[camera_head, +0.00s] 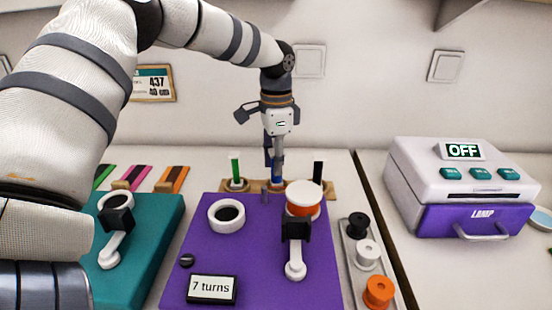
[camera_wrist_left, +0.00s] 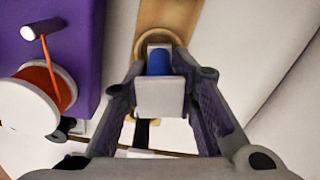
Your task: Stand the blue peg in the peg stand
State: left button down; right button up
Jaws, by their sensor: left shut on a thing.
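The blue peg (camera_head: 277,171) is upright at the middle place of the wooden peg stand (camera_head: 253,186), behind the purple board. My left gripper (camera_head: 275,154) is above the stand, pointing down, shut on the peg's upper part. In the left wrist view, the blue peg (camera_wrist_left: 159,62) sits between the fingers of my left gripper (camera_wrist_left: 160,78), in line with a round socket of the stand (camera_wrist_left: 165,14). I cannot tell how deep its lower end sits. My right gripper is not in view.
A green peg (camera_head: 235,167) and a black peg (camera_head: 318,169) stand on either side. The purple board (camera_head: 245,255) carries a white ring (camera_head: 226,213), an orange-wound spool (camera_head: 304,198) and a black-handled crank (camera_head: 296,230). A purple-and-white lamp box (camera_head: 465,185) stands right.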

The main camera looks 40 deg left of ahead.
pick_arm(q)
jog(key=shift+f, duration=0.2)
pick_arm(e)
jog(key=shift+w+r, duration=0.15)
pick_arm(q)
jog(key=c, duration=1.2)
grip_release()
jog(key=shift+r+p, duration=0.75)
jog(key=shift+r, duration=2.75)
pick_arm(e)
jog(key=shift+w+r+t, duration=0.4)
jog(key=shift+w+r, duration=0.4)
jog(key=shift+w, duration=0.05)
